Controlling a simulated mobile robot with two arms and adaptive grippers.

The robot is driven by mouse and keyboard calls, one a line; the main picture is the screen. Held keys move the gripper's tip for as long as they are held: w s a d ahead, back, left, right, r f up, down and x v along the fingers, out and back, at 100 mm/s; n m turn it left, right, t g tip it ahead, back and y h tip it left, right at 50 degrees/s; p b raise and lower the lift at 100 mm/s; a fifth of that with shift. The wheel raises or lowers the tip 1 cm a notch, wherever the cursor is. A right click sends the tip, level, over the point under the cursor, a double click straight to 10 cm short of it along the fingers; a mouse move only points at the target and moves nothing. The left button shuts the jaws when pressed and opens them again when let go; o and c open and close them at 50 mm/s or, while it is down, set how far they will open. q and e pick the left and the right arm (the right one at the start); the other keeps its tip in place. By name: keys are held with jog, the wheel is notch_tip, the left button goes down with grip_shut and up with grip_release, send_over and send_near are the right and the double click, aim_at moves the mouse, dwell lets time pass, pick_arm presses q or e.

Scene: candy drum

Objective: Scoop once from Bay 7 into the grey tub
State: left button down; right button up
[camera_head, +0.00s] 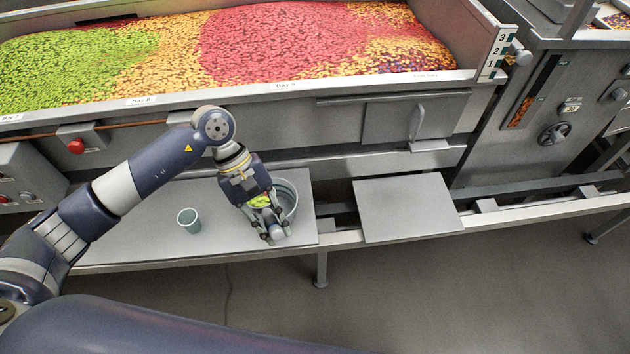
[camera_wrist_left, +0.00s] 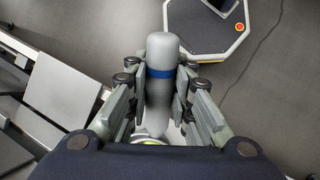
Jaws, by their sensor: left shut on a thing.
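My left gripper (camera_head: 268,222) is shut on the grey handle of a scoop, which has a blue band. The handle (camera_wrist_left: 160,85) stands between the fingers in the left wrist view. Green candies (camera_head: 259,200) show at the scoop, and a sliver of green shows at the bottom of the wrist view. The grey tub (camera_head: 289,193) stands on the bench right behind the gripper, which hides part of it. I cannot tell whether the scoop is over its mouth. Green candies (camera_head: 60,65) fill the trough's left part; the label there is too small to read surely.
A small grey-green cup (camera_head: 189,221) stands on the bench (camera_head: 140,240), left of the gripper. A flat grey plate (camera_head: 407,208) lies to the right. The long trough wall (camera_head: 230,92) runs behind, with orange and red candies inside. A red button (camera_head: 76,146) is at left.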

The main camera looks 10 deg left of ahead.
pick_arm(q)
jog(key=w+d+r+n+t+h+p, duration=0.1)
jog(key=w+d+r+n+t, duration=0.3)
jog(key=w+r+n, duration=0.1)
jog(key=shift+w+r+n+p, duration=0.3)
jog(key=shift+w+n, duration=0.2)
jog(key=shift+n, duration=0.8)
pick_arm(e)
jog(key=shift+w+a+r, duration=0.15)
jog(key=shift+a+r, duration=0.05)
jog(key=shift+r, duration=0.4)
jog(key=shift+w+a+r, duration=0.15)
jog(key=shift+a+r, duration=0.05)
jog(key=shift+r, duration=0.4)
pick_arm(q)
jog(key=shift+s, duration=0.1)
pick_arm(e)
jog(key=shift+s+a, duration=0.1)
